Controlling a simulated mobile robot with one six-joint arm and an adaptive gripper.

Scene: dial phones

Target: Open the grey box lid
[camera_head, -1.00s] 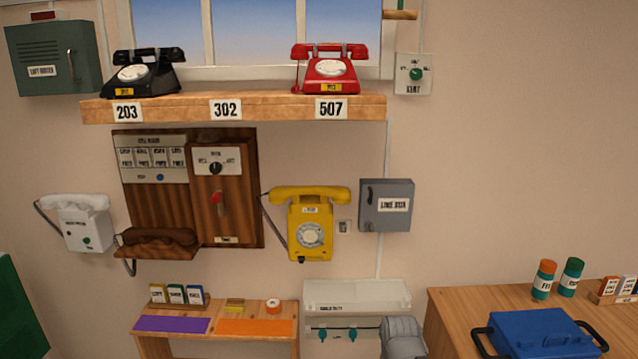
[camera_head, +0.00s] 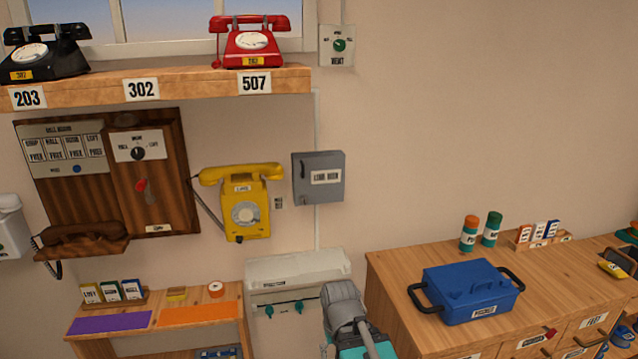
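The grey box (camera_head: 318,177) is mounted on the wall right of the yellow phone. It has a white label that seems to read "LINE BOX" and a dark handle at its left edge. Its front lid looks shut. A grey and teal part of my arm shows at the bottom centre, below the box and well apart from it. My gripper's fingers do not show in the view.
The yellow phone (camera_head: 243,203) hangs close to the left of the box. A pale cabinet (camera_head: 297,266) stands below it. A wooden counter (camera_head: 390,275) with a blue case (camera_head: 470,291) is at the right. The wall right of the box is bare.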

